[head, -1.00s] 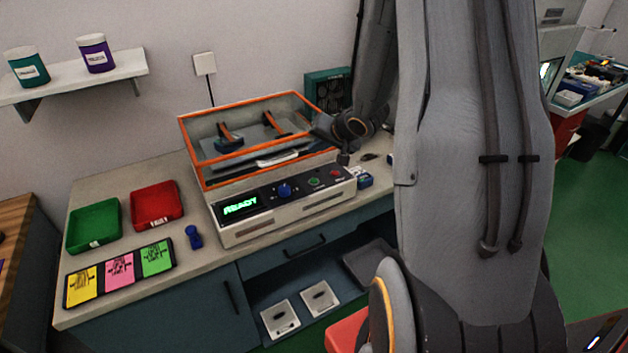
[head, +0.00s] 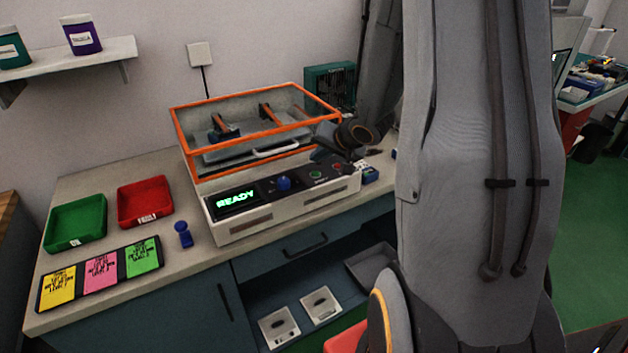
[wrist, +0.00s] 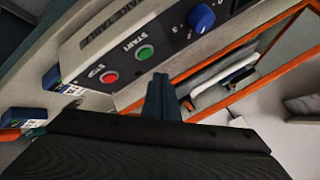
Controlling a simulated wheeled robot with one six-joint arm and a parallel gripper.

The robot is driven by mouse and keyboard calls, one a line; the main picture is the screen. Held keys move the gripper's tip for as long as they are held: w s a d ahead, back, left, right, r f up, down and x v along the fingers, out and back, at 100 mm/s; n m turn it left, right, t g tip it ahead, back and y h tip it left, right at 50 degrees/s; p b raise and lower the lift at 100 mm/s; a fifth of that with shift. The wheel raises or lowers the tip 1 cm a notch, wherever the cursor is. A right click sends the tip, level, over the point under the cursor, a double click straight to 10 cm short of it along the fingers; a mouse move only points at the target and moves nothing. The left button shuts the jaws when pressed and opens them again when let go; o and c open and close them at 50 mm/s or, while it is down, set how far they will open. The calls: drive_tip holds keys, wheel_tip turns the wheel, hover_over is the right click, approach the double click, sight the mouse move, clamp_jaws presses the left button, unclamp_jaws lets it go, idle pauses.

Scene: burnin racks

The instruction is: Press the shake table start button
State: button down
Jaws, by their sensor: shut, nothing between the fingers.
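The shake table (head: 285,218) stands on the bench, its display reading READY in green. Its front panel has a blue knob (head: 283,183), a green start button (head: 315,174) and a red button (head: 337,167). In the wrist view the green start button (wrist: 145,52) sits by the START label, the red stop button (wrist: 109,77) to its left and the blue knob (wrist: 201,17) to its right. My gripper (wrist: 160,80) is shut and empty, its fingertips just below the green button in that picture; a gap seems to remain. In the head view the fingertips are hard to make out.
An orange-framed clear cover (head: 255,130) encloses the table top, close to my gripper. Green (head: 76,224) and red (head: 145,203) trays, coloured cards (head: 100,273) and a blue stamp-like object (head: 183,234) lie left. A small blue box (head: 370,175) sits right of the panel.

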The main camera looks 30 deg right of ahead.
drive_tip(key=shift+f+b, duration=0.4)
drive_tip(key=shift+f, duration=0.75)
drive_tip(key=shift+f, duration=0.1)
idle(1.1)
drive_tip(key=shift+f, duration=0.3)
drive_tip(key=shift+f, duration=0.4)
idle(0.6)
drive_tip(key=shift+r, duration=0.1)
idle(0.3)
drive_tip(key=shift+r+p, duration=0.75)
drive_tip(key=shift+p, duration=0.45)
wheel_tip(320, 180, up, 5)
drive_tip(key=p, duration=0.6)
